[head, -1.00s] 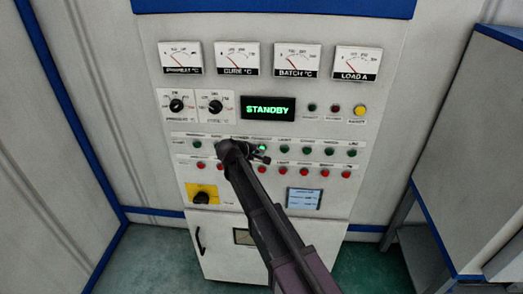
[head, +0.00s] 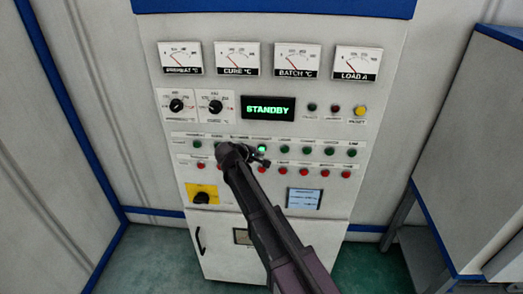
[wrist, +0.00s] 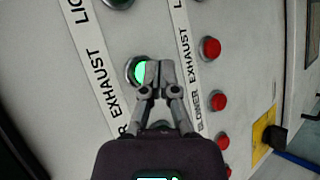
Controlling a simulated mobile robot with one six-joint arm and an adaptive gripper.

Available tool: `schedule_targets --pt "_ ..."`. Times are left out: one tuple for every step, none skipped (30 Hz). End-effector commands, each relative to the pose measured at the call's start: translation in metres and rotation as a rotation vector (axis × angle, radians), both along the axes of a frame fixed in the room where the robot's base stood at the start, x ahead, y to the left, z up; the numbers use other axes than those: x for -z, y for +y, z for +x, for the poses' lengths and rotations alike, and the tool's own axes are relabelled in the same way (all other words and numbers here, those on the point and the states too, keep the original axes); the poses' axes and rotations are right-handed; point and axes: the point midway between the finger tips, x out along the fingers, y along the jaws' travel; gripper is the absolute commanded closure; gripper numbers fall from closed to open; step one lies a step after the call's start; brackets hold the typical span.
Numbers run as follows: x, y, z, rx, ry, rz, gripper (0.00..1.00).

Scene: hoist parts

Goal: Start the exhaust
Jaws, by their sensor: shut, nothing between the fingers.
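The green exhaust button (head: 261,148) glows bright green in the upper button row of the control panel. In the wrist view the lit button (wrist: 138,71) sits beside the word EXHAUST on its label strip (wrist: 101,72). My gripper (head: 262,160) is shut and empty, just below the lit button in the head view. In the wrist view the closed fingertips (wrist: 160,72) overlap the button's edge and hide part of it. I cannot tell whether they touch it.
Red buttons (wrist: 210,48) form a row below the green ones. The display (head: 268,108) reads STANDBY. Gauges (head: 297,60), two dials (head: 215,106) and a black rotary switch on a yellow plate (head: 202,194) are also on the panel. A grey cabinet (head: 475,140) stands at the right.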

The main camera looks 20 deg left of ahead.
Motion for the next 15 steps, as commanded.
schedule_targets --pt "0.0 -0.0001 -0.0006 0.0 0.0 0.0 1.0" --pt "0.0 -0.0001 -0.0007 0.0 0.0 0.0 1.0" --pt "0.0 -0.0001 -0.0006 0.0 0.0 0.0 1.0" --pt "0.0 0.0 -0.0006 0.0 0.0 0.0 1.0" --pt "0.0 0.0 -0.0006 0.0 0.0 0.0 1.0" --pt "0.0 0.0 -0.0006 0.0 0.0 0.0 1.0" --pt "0.0 0.0001 -0.0006 0.0 0.0 0.0 1.0" --pt "0.0 0.0001 -0.0006 0.0 0.0 0.0 1.0" --pt "0.0 0.0001 -0.0006 0.0 0.0 0.0 1.0" --pt "-0.0001 0.0 -0.0009 0.0 0.0 0.0 1.0" --pt "0.0 -0.0001 -0.0012 0.0 0.0 0.0 1.0" --pt "0.0 -0.0003 -0.0019 0.0 0.0 0.0 1.0" --pt "0.0 -0.0006 -0.0028 0.0 0.0 0.0 1.0" --pt "0.0 -0.0009 -0.0039 0.0 0.0 0.0 1.0" --pt "0.0 -0.0014 -0.0057 0.0 0.0 0.0 1.0"
